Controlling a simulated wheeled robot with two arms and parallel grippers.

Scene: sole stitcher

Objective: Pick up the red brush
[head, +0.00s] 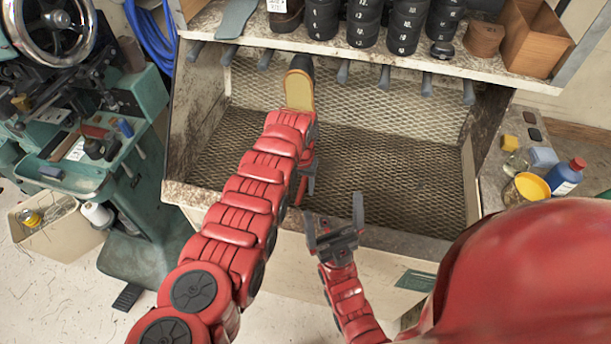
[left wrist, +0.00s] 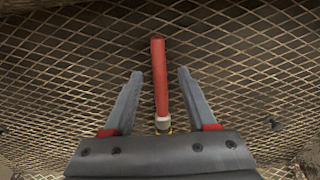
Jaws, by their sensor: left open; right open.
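The red brush (left wrist: 160,80) shows in the left wrist view as a red handle with a pale ferrule and a little yellow at its lower end, against wire mesh. It lies lengthwise between the two spread fingers of my open left gripper (left wrist: 160,73), with gaps on both sides. I cannot tell its distance from the fingers. In the head view I cannot make out the brush; my left arm covers part of the mesh bin, and only part of my left gripper (head: 307,182) shows. My right gripper (head: 333,213) is open and empty at the bin's front edge.
The mesh-lined bin (head: 385,165) has dirty side walls and pegs above. A yellow-soled item (head: 299,90) is at its back, beside my left arm. A shelf above holds several black rolls (head: 365,22). Bottles (head: 565,176) stand at right, a green machine (head: 135,205) at left.

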